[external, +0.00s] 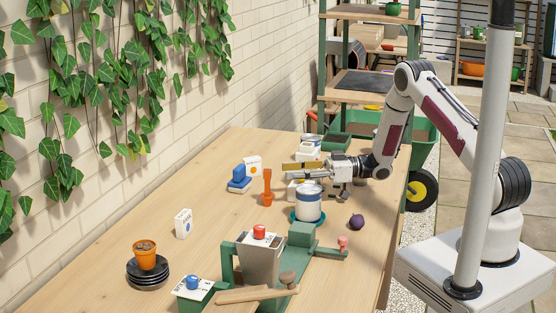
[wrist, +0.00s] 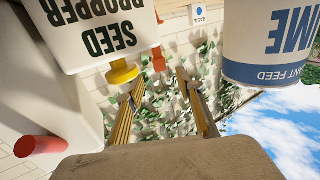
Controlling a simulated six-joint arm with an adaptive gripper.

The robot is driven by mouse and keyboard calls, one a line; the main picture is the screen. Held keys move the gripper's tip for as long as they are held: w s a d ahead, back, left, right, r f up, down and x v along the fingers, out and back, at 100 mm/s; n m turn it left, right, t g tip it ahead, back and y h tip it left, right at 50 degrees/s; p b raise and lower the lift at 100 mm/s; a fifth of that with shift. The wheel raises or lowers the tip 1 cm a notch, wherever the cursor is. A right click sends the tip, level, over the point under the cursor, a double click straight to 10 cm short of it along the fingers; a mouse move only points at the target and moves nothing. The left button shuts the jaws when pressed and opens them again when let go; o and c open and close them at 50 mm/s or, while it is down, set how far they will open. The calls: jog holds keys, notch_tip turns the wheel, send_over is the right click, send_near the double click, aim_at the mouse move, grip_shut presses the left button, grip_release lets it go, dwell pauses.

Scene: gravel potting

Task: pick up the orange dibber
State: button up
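The orange dibber (external: 267,188) stands upright on the table in the external view, just left of my gripper (external: 286,171). My gripper is held level above the table, its fingers pointing left toward the dibber, apart from it. In the wrist view my gripper (wrist: 160,82) has its two fingers spread with nothing between them.
A white and blue tin (external: 308,206) stands close in front of my gripper. A white seed dropper (wrist: 95,30) is close by in the wrist view.

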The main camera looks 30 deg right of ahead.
aim_at(267, 170)
jog(key=shift+x, duration=1.3)
jog(key=shift+a, duration=0.15)
jog(key=shift+x, duration=2.45)
grip_shut()
